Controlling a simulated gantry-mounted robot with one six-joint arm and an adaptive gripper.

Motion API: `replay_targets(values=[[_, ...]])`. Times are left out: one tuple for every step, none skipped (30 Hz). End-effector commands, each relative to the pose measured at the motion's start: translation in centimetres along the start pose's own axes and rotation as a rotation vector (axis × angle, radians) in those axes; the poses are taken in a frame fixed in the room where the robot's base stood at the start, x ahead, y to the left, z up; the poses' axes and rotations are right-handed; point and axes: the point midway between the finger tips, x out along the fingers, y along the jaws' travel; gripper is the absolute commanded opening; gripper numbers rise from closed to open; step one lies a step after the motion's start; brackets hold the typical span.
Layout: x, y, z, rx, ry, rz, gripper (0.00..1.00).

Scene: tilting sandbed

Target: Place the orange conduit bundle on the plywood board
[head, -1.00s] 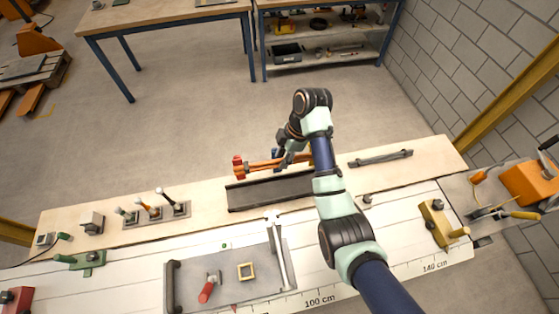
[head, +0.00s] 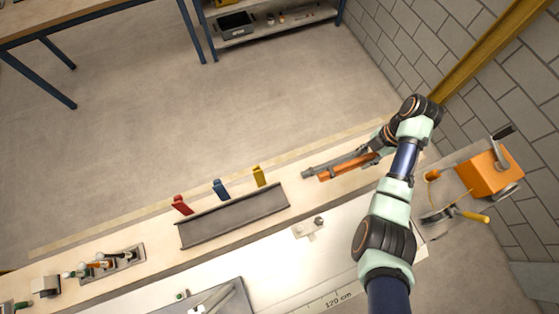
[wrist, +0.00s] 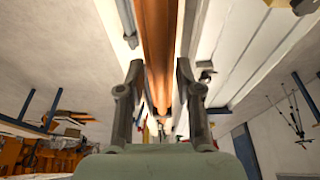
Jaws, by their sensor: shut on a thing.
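The orange conduit bundle (head: 337,173) lies lengthwise beside a grey bar (head: 335,162), at the right part of the pale plywood board (head: 230,222). My gripper (head: 374,156) is at the bundle's right end and shut on it. In the wrist view the orange conduit (wrist: 154,40) runs between the two fingers of my gripper (wrist: 158,78), and the grey bar (wrist: 126,20) shows to its left. I cannot tell whether the bundle touches the board or hangs just above it.
A dark channel (head: 235,215) lies left of the bundle, with red (head: 181,205), blue (head: 220,189) and yellow (head: 259,176) clips along its far side. An orange crank box (head: 490,172) stands at right. Bare board separates channel and bundle.

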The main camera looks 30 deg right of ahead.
Motion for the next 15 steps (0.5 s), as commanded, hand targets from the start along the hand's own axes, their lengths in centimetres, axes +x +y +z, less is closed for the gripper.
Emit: replay_targets(values=[[0.0, 0.0, -0.1, -0.009, 0.001, -0.002, 0.0], [0.0, 0.0, -0.1, -0.011, 0.001, -0.003, 0.0], [0.1, 0.0, -0.1, -0.012, 0.002, -0.003, 0.0], [0.1, 0.0, -0.1, -0.012, 0.002, -0.003, 0.0], [0.1, 0.0, -0.1, -0.012, 0.001, -0.003, 0.0], [0.1, 0.0, 0.0, -0.011, 0.001, -0.003, 0.0], [0.1, 0.0, 0.0, -0.011, 0.001, -0.003, 0.0], [0.1, 0.0, 0.0, -0.011, 0.001, -0.003, 0.0], [0.1, 0.0, 0.0, -0.01, 0.001, -0.002, 0.0], [0.0, 0.0, 0.0, -0.01, 0.001, -0.002, 0.0], [0.1, 0.0, 0.0, -0.01, 0.001, -0.002, 0.0], [0.2, 0.0, 0.0, -0.01, 0.001, -0.002, 0.0], [0.4, 0.0, 0.1, -0.01, 0.001, -0.002, 0.0], [0.7, 0.0, 0.2, -0.01, 0.001, -0.002, 0.0], [1.3, 0.0, 0.4, -0.009, 0.001, -0.002, 0.0]])
